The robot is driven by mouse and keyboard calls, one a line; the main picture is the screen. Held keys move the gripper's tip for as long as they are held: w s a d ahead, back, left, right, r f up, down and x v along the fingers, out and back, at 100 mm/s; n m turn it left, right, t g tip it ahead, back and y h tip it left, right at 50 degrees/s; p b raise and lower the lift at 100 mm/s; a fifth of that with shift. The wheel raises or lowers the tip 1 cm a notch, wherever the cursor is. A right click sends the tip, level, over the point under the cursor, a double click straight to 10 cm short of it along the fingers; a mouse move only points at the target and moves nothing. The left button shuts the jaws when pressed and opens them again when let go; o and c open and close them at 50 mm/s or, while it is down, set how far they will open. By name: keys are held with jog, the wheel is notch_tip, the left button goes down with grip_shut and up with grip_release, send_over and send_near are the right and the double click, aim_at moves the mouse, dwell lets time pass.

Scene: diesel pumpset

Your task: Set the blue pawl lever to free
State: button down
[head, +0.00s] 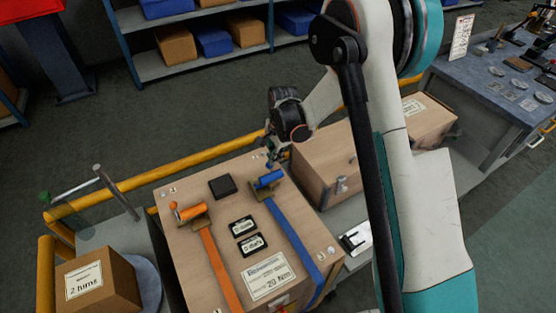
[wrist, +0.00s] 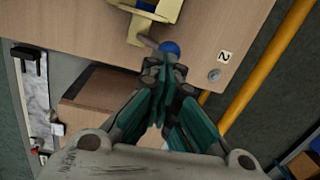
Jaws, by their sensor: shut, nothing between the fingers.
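The blue ratchet (head: 267,180) sits at the far right of the wooden crate top (head: 172,245), at the end of a blue strap (head: 292,238). In the wrist view, a thin lever with a blue ball knob (wrist: 170,48) sticks out beside a yellowish ratchet body (wrist: 158,10). My gripper (wrist: 163,72) is shut and empty, with its fingertips just short of the knob; I cannot tell whether they touch. In the head view my gripper (head: 272,158) is at the crate's far edge, beside the blue ratchet. The lever is too small there to read its position.
An orange ratchet (head: 188,211) with an orange strap (head: 220,268) lies to the left. A black block (head: 222,187) and dark label plates (head: 247,234) lie between the straps. Another wooden crate (head: 322,165) stands close on the right. A yellow rail (head: 208,155) runs behind.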

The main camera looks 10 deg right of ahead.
jog(key=shift+w+a+f, duration=0.2)
jog(key=shift+w, duration=0.25)
jog(key=shift+r, duration=0.1)
dwell(0.4)
